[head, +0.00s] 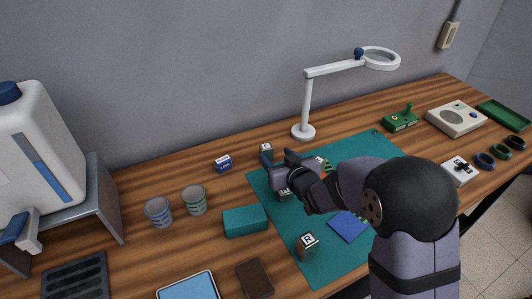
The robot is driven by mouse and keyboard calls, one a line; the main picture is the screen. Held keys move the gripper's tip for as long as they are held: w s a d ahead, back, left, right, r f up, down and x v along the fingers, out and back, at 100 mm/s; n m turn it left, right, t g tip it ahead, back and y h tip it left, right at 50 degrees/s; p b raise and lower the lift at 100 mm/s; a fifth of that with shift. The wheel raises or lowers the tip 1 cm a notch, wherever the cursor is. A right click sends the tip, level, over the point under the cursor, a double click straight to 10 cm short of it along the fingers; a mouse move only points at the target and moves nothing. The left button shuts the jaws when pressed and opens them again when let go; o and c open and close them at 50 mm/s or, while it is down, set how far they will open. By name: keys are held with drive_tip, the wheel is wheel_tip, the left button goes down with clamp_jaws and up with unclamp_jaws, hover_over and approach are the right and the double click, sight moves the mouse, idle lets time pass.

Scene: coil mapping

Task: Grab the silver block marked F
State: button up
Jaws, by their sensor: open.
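Several small silver blocks with white lettered tops are on the teal mat (345,262) or at its edge. One block (307,246) stands near the mat's front, and its letter looks like R. A second block (266,149) stands just behind my gripper, its letter too small to read. A third block (284,196) is partly hidden below my gripper, its letter also unclear. I cannot tell which block is marked F. My gripper (277,160) is open over the mat's back left part, with no block visible between its fingers. My arm hides part of the mat.
A teal box (245,221), two tins (158,212) (194,200) and a blue-and-white box (222,163) lie left of my gripper. A white lamp (304,132) stands behind. A blue square (348,227) lies on the mat. A brown block (255,278) lies in front.

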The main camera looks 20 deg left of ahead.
sight(267, 149)
drive_tip(key=shift+p+x, duration=1.2)
drive_tip(key=shift+x, duration=2.25)
drive_tip(key=shift+s+a, duration=0.15)
drive_tip(key=shift+a, duration=0.05)
drive_tip(key=shift+r, duration=0.15)
drive_tip(key=c, duration=1.3)
